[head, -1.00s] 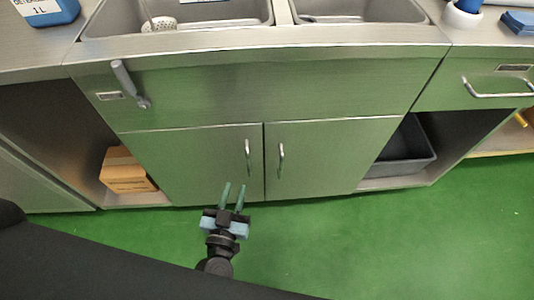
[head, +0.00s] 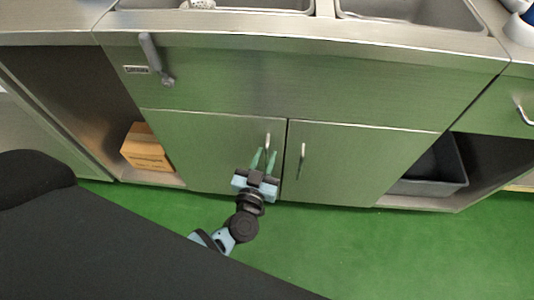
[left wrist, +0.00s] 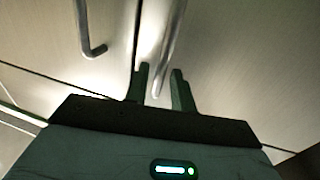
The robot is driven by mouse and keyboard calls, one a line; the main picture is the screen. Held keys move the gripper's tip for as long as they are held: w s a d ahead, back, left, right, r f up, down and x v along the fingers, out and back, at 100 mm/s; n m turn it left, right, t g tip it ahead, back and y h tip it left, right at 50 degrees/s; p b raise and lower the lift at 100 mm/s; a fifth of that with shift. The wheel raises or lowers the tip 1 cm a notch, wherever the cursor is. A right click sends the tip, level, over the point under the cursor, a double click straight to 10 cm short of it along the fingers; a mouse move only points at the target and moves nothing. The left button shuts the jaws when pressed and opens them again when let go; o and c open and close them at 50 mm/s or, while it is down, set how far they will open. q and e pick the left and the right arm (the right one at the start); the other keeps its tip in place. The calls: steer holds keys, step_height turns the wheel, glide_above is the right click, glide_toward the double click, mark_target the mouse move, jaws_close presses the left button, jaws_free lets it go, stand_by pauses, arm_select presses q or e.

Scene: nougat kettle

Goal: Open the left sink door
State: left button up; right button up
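The left sink door (head: 215,150) is a closed steel panel under the sink, with a vertical bar handle (head: 267,143) near its right edge. My left gripper (head: 263,153) is open, its two green fingers pointing up at the lower end of that handle. In the left wrist view, the handle (left wrist: 172,48) shows between the open fingers (left wrist: 161,72), with space on both sides; I cannot tell whether they touch it. My right gripper is not in view.
The closed right sink door (head: 350,165) has its own handle (head: 302,157) close beside the gripper. A cardboard box (head: 147,150) sits in the left bay and a grey bin (head: 430,172) in the right bay. The green floor (head: 350,250) in front is clear.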

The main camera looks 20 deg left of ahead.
arm_select(q)
steer(key=shift+w, duration=0.75)
jaws_close()
steer(key=shift+s, duration=0.1)
